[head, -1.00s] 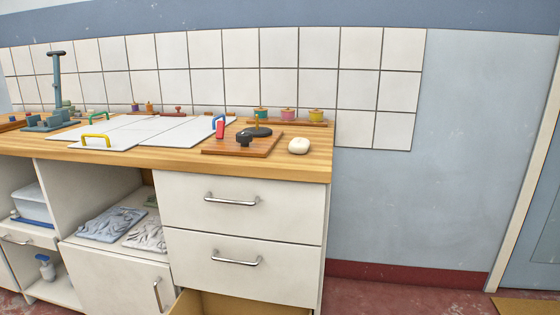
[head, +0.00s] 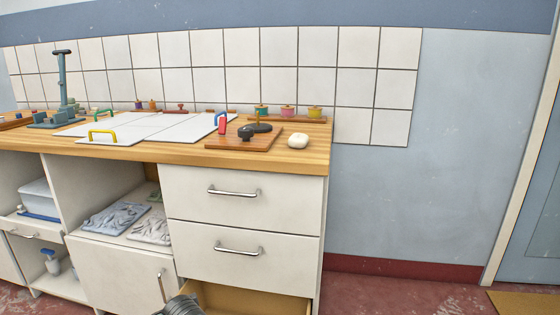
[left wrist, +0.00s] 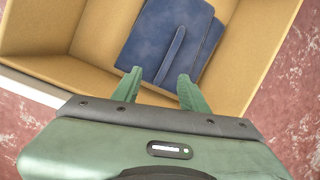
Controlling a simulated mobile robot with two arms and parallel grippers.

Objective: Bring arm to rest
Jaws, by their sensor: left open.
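My left gripper (left wrist: 157,90) is open in the left wrist view, its two green fingers apart and pointing at the open bottom drawer (left wrist: 56,30). In the head view a grey ribbed part of my arm (head: 180,305) shows at the bottom edge, by the open drawer (head: 255,301). The left fingers are out of the head view. My right gripper is in neither view.
The wooden counter (head: 270,160) carries white panels (head: 150,131), a dark wooden board (head: 236,140) and a white rounded object (head: 298,141). Two upper drawers (head: 243,200) are shut.

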